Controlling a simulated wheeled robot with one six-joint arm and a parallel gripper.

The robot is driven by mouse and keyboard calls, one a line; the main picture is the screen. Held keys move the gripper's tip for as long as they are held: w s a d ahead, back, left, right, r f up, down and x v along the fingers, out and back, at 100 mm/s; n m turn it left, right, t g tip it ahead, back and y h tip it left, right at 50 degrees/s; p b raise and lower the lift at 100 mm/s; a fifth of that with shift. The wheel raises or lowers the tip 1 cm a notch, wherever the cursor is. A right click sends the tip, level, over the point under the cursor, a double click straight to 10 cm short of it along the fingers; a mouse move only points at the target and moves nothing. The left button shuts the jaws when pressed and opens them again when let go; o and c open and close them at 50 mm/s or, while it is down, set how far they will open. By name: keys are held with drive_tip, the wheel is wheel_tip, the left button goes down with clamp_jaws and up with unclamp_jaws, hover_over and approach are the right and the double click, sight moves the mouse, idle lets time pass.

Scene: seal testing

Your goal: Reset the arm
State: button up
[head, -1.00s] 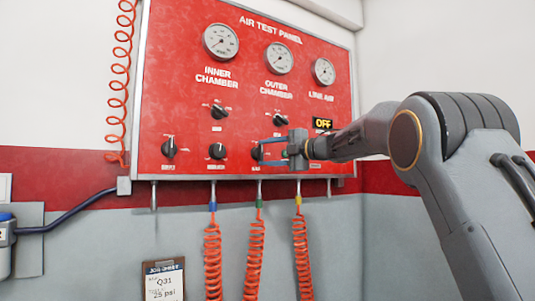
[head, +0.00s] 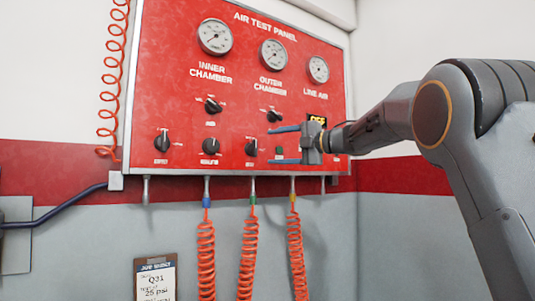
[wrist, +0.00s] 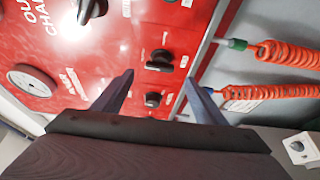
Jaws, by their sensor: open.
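My gripper (head: 285,144) is in front of the lower right part of the red air test panel (head: 170,92) in the head view. Its two blue-grey fingers point left, spread apart, with nothing between them. In the wrist view my gripper (wrist: 160,85) is also open, and the panel (wrist: 130,45) lies beyond the fingertips. Black knobs show past the fingers, one upper knob (wrist: 160,61) and one lower knob (wrist: 153,99).
Orange coiled hoses (head: 206,255) hang from fittings below the panel. A red coil (head: 108,100) hangs at the left. A clipboard (head: 155,280) reading Q31 and 25 psi is on the lower wall. Three round gauges (head: 215,37) line the panel's top. The grey wall at right is bare.

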drive_tip(key=shift+s+d, duration=0.4)
drive_tip(key=shift+d, duration=0.2)
drive_tip(key=shift+w, duration=0.1)
drive_tip(key=w+d+f+m+t+h, duration=0.3)
drive_tip(key=d+f+m+t+h, duration=0.45)
drive_tip(key=f+m, duration=0.7)
drive_tip(key=s+d+f+m+g+h, duration=0.2)
drive_tip(key=s+d+f+m+h, duration=0.15)
drive_tip(key=f, duration=0.45)
drive_tip(key=s+d+f+m+g+h, duration=0.2)
drive_tip(key=d+f+m, duration=0.15)
drive_tip(key=f, duration=0.35)
drive_tip(key=s+f+m+g, duration=0.2)
drive_tip(key=s+f+g, duration=0.2)
drive_tip(key=s+f, duration=0.5)
drive_tip(key=s+d+f+m+g+h, duration=0.1)
drive_tip(key=s+f+m+g, duration=0.2)
drive_tip(key=s+f, duration=0.7)
drive_tip(key=s+f+m+g+h, duration=0.1)
drive_tip(key=s+f+g, duration=0.3)
drive_tip(key=s+f, duration=0.5)
drive_tip(key=s+m, duration=0.1)
drive_tip(key=s, duration=0.8)
drive_tip(key=shift+s+d+f+m+g, duration=0.15)
drive_tip(key=shift+s+d+m+g, duration=0.05)
drive_tip(key=shift+d+m+g, duration=0.2)
